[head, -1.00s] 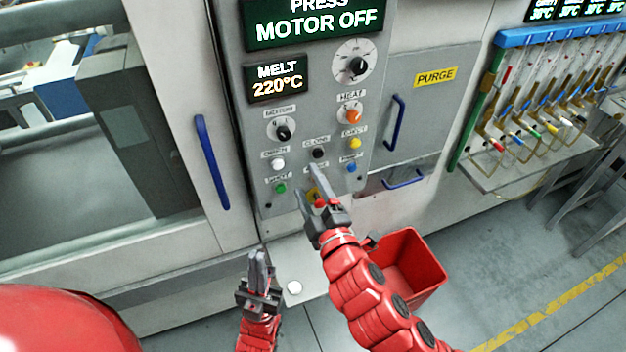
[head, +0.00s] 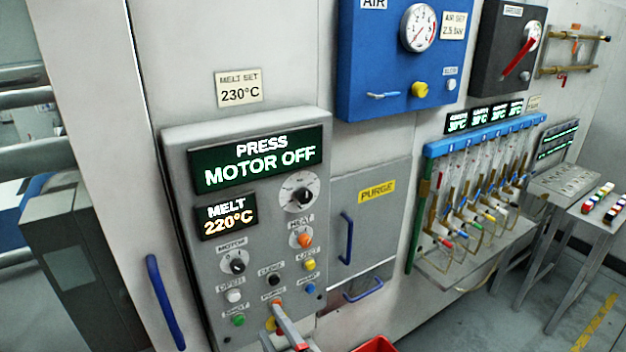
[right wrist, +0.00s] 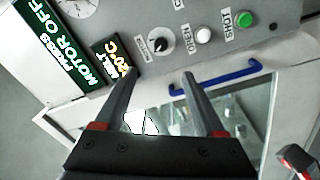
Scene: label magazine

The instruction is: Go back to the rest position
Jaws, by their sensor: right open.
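My right gripper (head: 284,325) is at the bottom edge of the head view, in front of the lower part of the grey control panel (head: 180,147). In the right wrist view its two fingers (right wrist: 159,76) are apart with nothing between them, and the motor knob (right wrist: 161,43) shows beyond them. A red and grey part at the lower right of the right wrist view looks like my left gripper (right wrist: 297,160); its jaws are unclear. The head view does not show it. The display (head: 258,160) reads PRESS MOTOR OFF, and the melt display (head: 227,215) reads 220°C.
Blue handles (head: 165,302) and the purge door (head: 378,225) flank the panel. A red bin (head: 374,345) shows at the bottom edge. To the right are a tube rack (head: 480,137) and metal tables (head: 560,185). A blue air box (head: 385,80) is above.

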